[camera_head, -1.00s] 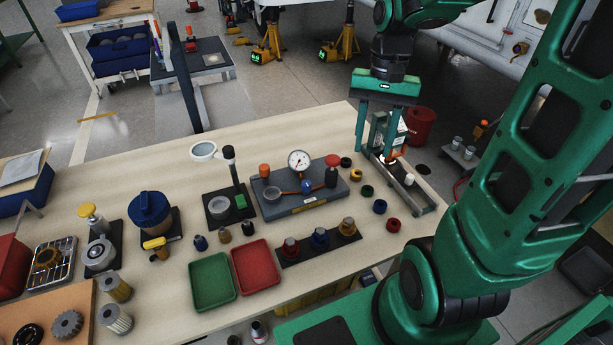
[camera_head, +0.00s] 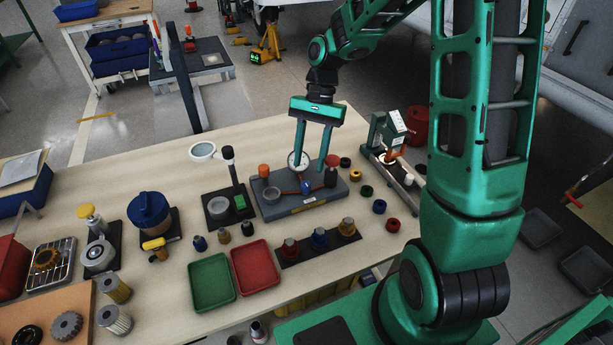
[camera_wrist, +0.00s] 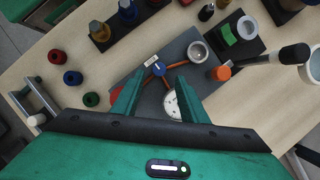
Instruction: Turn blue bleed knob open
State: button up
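The blue bleed knob (camera_head: 306,187) sits on copper-coloured piping on a grey rig plate (camera_head: 279,208) on the bench. In the wrist view the blue knob (camera_wrist: 158,69) lies near and between the two fingertip lines, slightly beyond the tips. My gripper (camera_head: 310,165) is open and empty, pointing down above the rig; it also shows in the wrist view (camera_wrist: 158,80). The pressure gauge (camera_wrist: 172,104) shows between the fingers there, partly covered by one. In the head view a finger partly covers the gauge (camera_head: 295,165). I see no contact with the knob.
On the rig stand an orange cap (camera_head: 264,170), a small cup (camera_head: 271,194) and a dark red-topped post (camera_head: 331,175). Coloured rings (camera_head: 379,207) lie to the right. A black stand (camera_head: 236,180) is left; trays (camera_head: 255,267) lie in front.

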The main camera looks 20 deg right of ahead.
aim_at(306, 183)
jog(key=x, duration=0.5)
jog(key=shift+s+f, duration=0.1)
jog(key=shift+f, duration=0.25)
